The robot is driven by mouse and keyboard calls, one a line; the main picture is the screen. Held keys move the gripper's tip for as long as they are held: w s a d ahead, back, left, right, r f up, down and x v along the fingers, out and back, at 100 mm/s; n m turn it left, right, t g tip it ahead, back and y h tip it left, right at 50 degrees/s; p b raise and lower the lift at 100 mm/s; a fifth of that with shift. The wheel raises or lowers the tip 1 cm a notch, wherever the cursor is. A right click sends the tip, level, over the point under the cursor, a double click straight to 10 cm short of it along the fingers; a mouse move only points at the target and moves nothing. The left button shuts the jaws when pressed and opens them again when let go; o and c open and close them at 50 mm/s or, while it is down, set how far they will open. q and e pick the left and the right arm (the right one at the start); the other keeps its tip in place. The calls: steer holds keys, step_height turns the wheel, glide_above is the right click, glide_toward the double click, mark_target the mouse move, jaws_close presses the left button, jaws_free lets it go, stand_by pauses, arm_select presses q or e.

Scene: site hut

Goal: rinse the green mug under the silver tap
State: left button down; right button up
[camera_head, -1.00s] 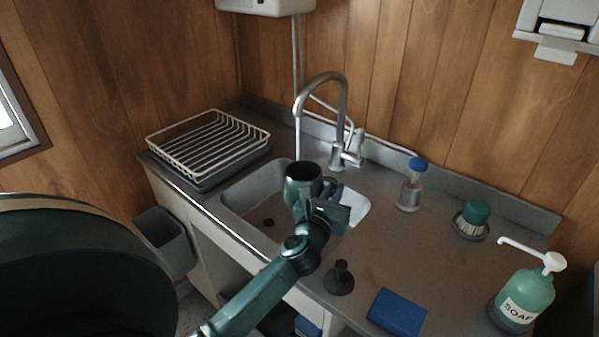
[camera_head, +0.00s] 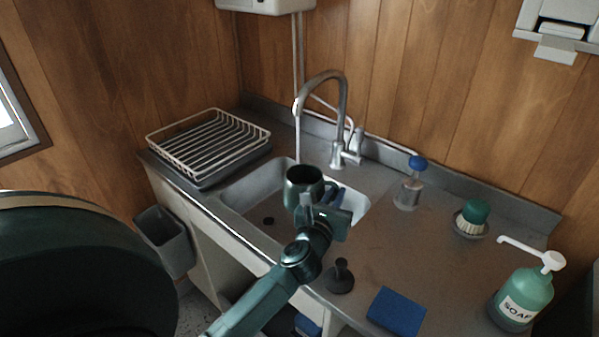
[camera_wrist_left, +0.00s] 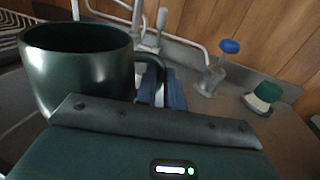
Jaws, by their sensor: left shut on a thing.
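The dark green mug (camera_head: 303,193) is upright above the sink basin (camera_head: 262,186), its mouth facing up. My left gripper (camera_head: 335,196) is shut on its handle, from the right side of the mug. In the left wrist view the mug (camera_wrist_left: 80,75) fills the left side, and the blue fingertips (camera_wrist_left: 172,92) are at its handle. The silver tap (camera_head: 342,105) arches over the basin. A thin pale stream drops from its spout to about the mug's rim in the picture; I cannot tell whether it enters the mug or passes behind. My right gripper is not in view.
A dish rack (camera_head: 208,145) stands left of the basin. On the counter to the right are a blue-topped bottle (camera_head: 409,187), a green brush (camera_head: 474,217), a soap dispenser (camera_head: 524,297), a blue sponge (camera_head: 397,311) and a dark plug (camera_head: 340,278).

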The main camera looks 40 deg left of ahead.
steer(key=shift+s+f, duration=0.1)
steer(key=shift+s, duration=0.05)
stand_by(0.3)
arm_select(q)
steer(key=shift+r, duration=0.15)
steer(key=s+d+r+p, duration=0.2)
steer(key=s+d+r, duration=0.1)
steer(key=s, duration=0.1)
steer(key=shift+r, duration=0.4)
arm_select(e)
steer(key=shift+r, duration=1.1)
